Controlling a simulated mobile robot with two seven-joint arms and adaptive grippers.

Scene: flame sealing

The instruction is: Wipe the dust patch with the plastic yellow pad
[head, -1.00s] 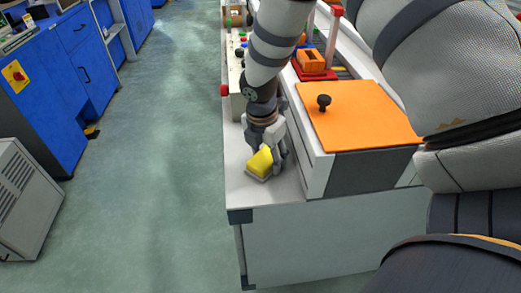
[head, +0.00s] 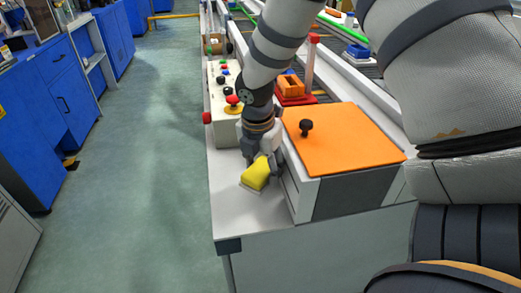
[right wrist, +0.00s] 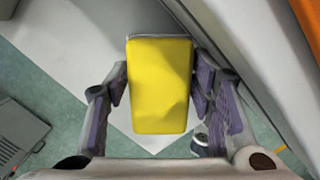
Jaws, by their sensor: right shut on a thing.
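The yellow pad (head: 256,177) is a bright block held low over the near end of the white tabletop (head: 228,215). My right gripper (head: 262,168) is shut on it, and in the right wrist view a finger presses on each side of the pad (right wrist: 160,88). The pad seems at or just above the tabletop; contact cannot be told. I cannot make out the dust patch; the pad and gripper may cover it. My left gripper is not in view.
A grey box with an orange lid (head: 345,145) and black knob (head: 306,128) stands close right of my right gripper. A control box with a red button (head: 233,101) stands behind it. The tabletop's left and front edges are near. Bare floor (head: 150,170) lies left.

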